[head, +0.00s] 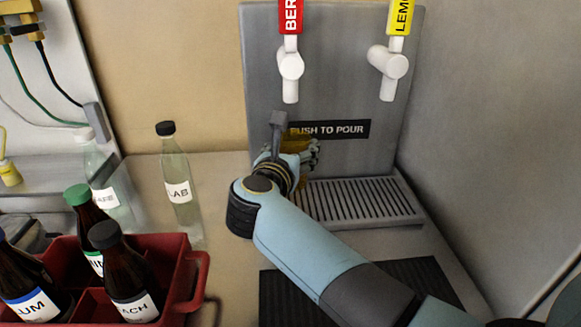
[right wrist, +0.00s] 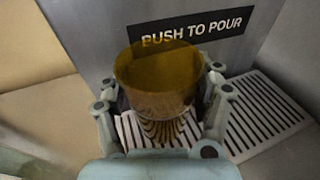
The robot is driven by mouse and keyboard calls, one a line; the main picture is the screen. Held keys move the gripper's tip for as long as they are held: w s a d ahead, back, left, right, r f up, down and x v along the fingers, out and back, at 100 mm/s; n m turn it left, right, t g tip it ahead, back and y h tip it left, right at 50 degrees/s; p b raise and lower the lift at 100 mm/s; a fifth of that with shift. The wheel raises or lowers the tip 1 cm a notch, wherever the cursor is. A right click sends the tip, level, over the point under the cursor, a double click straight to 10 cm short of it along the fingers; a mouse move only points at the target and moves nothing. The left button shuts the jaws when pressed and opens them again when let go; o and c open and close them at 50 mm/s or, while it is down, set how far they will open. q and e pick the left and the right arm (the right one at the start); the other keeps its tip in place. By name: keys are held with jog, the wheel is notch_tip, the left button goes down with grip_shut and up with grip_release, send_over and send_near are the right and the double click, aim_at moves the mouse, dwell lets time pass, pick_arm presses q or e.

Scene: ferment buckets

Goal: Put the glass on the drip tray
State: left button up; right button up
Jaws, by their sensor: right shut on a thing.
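The amber see-through glass (right wrist: 158,82) is between the two fingers of my right gripper (right wrist: 162,108), which is shut on it. In the head view the glass (head: 296,143) shows only in part behind my right gripper (head: 300,158) and wrist. The grey slatted drip tray (head: 365,203) lies at the foot of the tap panel. In the right wrist view the drip tray (right wrist: 268,112) shows below and to the right of the glass, with slats visible through the glass. I cannot tell whether the glass touches it. My left gripper is not in view.
A grey panel (head: 340,90) carries a red-handled tap (head: 290,62) and a yellow-handled tap (head: 388,62). A clear bottle (head: 178,190) stands left of my wrist. A red crate (head: 180,285) with dark bottles is at lower left. A black mat (head: 425,280) lies in front of the tray.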

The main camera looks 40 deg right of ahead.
jog(key=shift+w+a+f, duration=0.15)
jog(key=shift+f, duration=0.05)
notch_tip(320, 180, down, 4)
jog(key=shift+r, duration=0.1)
jog(key=o, duration=1.4)
